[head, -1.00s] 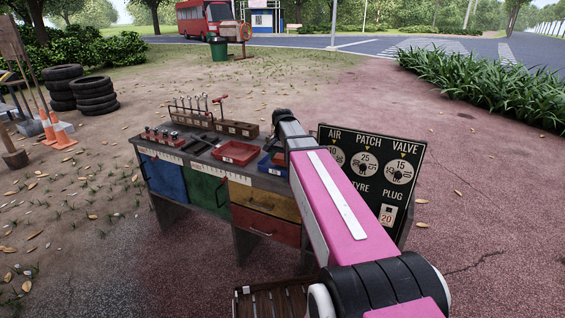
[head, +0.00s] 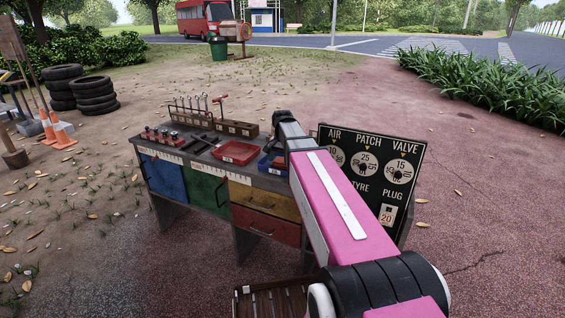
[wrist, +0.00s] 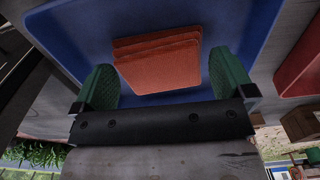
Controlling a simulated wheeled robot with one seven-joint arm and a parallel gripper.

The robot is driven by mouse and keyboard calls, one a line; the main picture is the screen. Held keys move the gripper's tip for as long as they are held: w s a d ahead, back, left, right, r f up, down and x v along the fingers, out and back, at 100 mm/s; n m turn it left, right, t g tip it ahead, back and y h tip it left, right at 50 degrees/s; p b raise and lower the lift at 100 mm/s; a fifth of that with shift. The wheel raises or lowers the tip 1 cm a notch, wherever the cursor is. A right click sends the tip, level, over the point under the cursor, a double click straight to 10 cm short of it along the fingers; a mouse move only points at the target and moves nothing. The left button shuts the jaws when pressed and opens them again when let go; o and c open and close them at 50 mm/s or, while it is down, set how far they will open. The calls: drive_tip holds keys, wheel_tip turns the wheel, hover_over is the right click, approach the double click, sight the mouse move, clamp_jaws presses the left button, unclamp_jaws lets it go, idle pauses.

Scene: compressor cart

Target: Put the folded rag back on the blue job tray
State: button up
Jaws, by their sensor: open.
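The folded rag (wrist: 162,68) is orange-red, in several flat layers. In the wrist view it lies over the bare floor of the blue job tray (wrist: 68,32), inside its walls. My gripper (wrist: 160,60) is open, with one green finger to the left of the rag and one to the right. Gaps show between the rag and both fingers. In the head view the blue tray (head: 265,165) shows only in part at the right end of the bench. My arm hides the rest of it, and the rag and my fingers cannot be made out there.
A red tray (head: 235,152) sits just left of the blue one on the bench (head: 200,150). A wooden rack with tools (head: 237,129) stands along the bench's back edge. A black sign board (head: 385,160) stands close on the right of my arm.

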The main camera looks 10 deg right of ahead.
sight(283, 161)
wheel_tip(283, 161, up, 11)
idle(0.4)
idle(0.5)
